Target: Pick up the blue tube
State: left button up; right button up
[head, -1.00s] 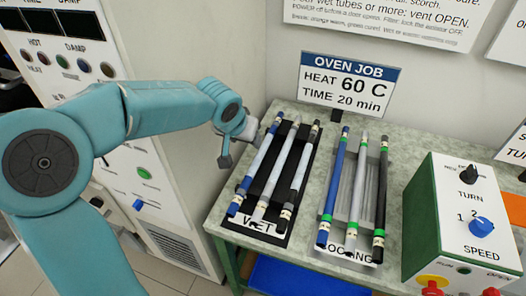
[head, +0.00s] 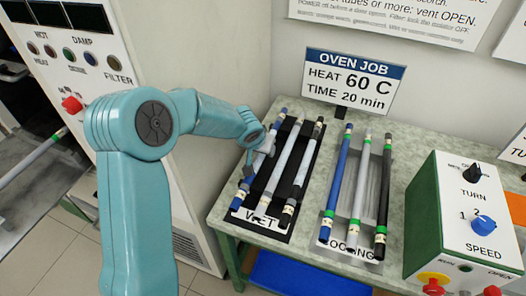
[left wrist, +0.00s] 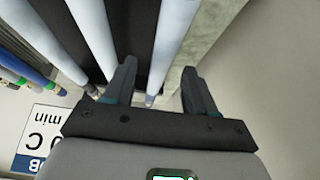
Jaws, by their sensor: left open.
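A pale blue tube with darker blue ends (head: 243,191) lies leftmost on the black WET tray (head: 260,222). In the left wrist view it is the rightmost tube (left wrist: 176,32). A fully blue tube (head: 338,169) with green rings lies leftmost on the grey tray (head: 352,207) to the right. My left gripper (head: 258,155) is open over the far half of the WET tray's blue tube. In the left wrist view, its fingers (left wrist: 160,84) stand on either side of that tube. Whether they touch it cannot be told. My right gripper is not in view.
A pale grey tube (head: 281,162) and a black-ended tube (head: 304,168) lie close beside it on the WET tray. A green-sided control box (head: 447,220) stands at right. The oven cabinet (head: 190,70) stands close on the left. An oven job sign (head: 352,80) stands behind.

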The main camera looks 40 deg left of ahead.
pick_arm(q)
jog(key=shift+x, duration=1)
jog(key=shift+s+r, duration=0.1)
jog(key=shift+c, duration=1.3)
grip_shut()
